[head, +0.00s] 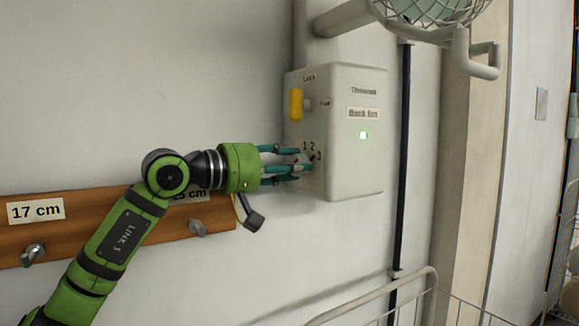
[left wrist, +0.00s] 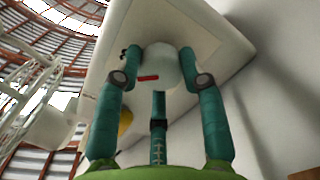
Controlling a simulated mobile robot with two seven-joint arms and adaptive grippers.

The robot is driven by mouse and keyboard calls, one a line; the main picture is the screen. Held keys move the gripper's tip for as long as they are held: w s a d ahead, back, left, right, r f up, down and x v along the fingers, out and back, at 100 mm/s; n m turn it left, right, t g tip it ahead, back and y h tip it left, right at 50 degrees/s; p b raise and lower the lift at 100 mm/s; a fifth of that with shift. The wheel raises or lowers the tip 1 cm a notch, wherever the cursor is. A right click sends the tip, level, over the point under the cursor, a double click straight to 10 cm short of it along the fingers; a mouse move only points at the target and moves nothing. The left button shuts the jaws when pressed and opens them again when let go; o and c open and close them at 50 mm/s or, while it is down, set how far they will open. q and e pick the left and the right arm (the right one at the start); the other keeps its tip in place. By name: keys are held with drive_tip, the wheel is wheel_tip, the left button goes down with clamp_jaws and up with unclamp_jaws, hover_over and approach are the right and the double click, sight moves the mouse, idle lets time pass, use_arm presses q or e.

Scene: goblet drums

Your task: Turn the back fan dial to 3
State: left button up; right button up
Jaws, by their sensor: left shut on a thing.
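The white control box (head: 360,95) labelled "Back fan" is fixed to the wall. Its dial sits low on the left face, with the numbers 1, 2 and 3 around it. My left gripper (head: 303,164) has its teal fingers closed around the dial, partly hiding it in the head view. In the left wrist view the white round dial (left wrist: 163,65) with a red mark sits between the fingers of the left gripper (left wrist: 166,72). A red bit shows close to the 3 in the head view, but I cannot tell exactly which number the mark meets. My right gripper is not in view.
A yellow lever (head: 296,103) under a "Lock" label is above the dial. A green light (head: 363,135) glows on the box front. A caged fan (head: 430,12) hangs above. A wooden hook board (head: 110,220) is on the wall below my arm; a white rail (head: 375,292) stands lower right.

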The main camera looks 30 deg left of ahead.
use_arm(q)
drive_tip(key=shift+f+m, duration=0.1)
drive_tip(key=shift+m, duration=0.7)
drive_tip(key=shift+d+f, duration=0.1)
drive_tip(key=o, duration=1.1)
drive_tip(key=shift+o, duration=0.2)
